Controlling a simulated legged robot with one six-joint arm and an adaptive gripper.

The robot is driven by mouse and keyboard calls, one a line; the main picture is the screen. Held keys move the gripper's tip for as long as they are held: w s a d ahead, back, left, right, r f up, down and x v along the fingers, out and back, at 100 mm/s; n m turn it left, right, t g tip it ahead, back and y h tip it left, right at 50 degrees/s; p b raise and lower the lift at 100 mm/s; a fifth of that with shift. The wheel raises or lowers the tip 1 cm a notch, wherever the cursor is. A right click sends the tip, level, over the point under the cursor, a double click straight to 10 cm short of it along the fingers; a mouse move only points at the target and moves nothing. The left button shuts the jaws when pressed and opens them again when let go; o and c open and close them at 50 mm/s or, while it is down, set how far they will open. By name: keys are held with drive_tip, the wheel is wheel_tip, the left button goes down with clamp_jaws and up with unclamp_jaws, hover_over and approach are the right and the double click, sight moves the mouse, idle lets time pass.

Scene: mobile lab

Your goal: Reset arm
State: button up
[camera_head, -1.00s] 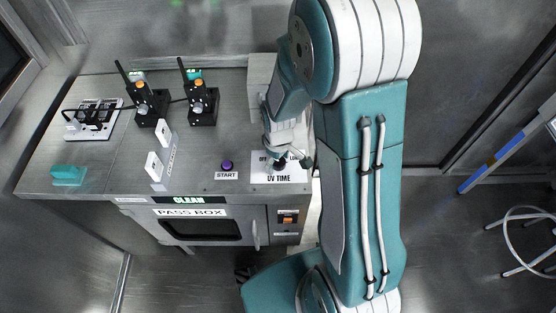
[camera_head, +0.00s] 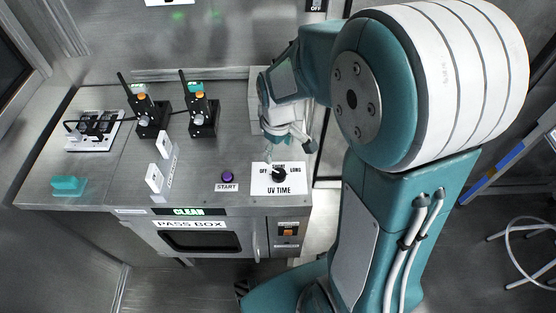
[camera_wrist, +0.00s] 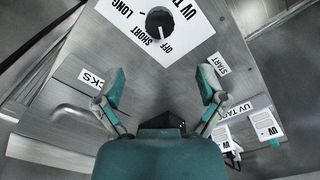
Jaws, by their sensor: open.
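My gripper (camera_head: 290,145) is above the right part of the steel pass box top, just behind the UV TIME dial. In the wrist view its two fingers (camera_wrist: 160,90) stand wide apart with nothing between them. The black UV TIME dial (camera_head: 279,174) sits on a white label marked OFF, SHORT and LONG. The dial also shows at the top of the wrist view (camera_wrist: 160,20), apart from the fingers. My arm comes in from the right in the head view, bent at a large joint.
The pass box top (camera_head: 225,150) carries a purple START button (camera_head: 227,176), two black radios (camera_head: 152,118) (camera_head: 203,115), white switches (camera_head: 154,172), a power strip (camera_head: 95,130) and a teal block (camera_head: 69,185). A stool (camera_head: 525,240) stands at the right.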

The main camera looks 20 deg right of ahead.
drive_tip(key=shift+r, duration=0.65)
drive_tip(key=s+r+m+t, duration=0.5)
drive_tip(key=s+r+m, duration=0.1)
drive_tip(key=s+r, duration=0.8)
drive_tip(key=shift+s+r+t, duration=0.15)
drive_tip(key=shift+r+t, duration=0.15)
drive_tip(key=shift+r, duration=0.15)
drive_tip(key=shift+c, duration=0.3)
idle(2.4)
